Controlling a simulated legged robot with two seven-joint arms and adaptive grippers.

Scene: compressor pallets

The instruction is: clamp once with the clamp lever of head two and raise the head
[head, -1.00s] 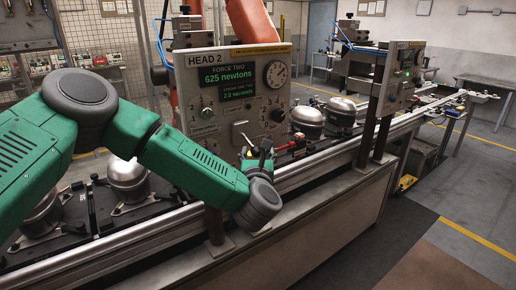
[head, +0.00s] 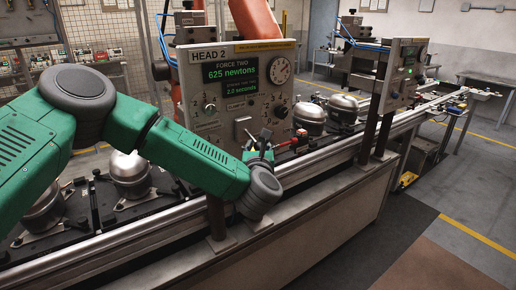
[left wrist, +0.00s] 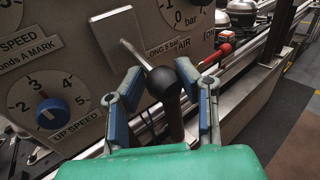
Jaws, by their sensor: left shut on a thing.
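Head two is a grey panel (head: 190,72) marked "HEAD 2", with a green display (head: 230,80) reading 625 newtons and 2.0 seconds. Its clamp lever ends in a black ball knob (left wrist: 163,82), in front of a pale metal plate (left wrist: 118,28) on the panel face. In the head view the left gripper (head: 259,149) is at the panel's lower edge, and the lever is partly hidden there. My right gripper does not show.
A red handle (left wrist: 218,56) lies just right of the gripper, also seen in the head view (head: 298,139). A blue speed dial (left wrist: 50,112) is to the left. Metal compressors (head: 130,170) stand on dark pallets along the conveyor. A second head (head: 404,72) stands farther right.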

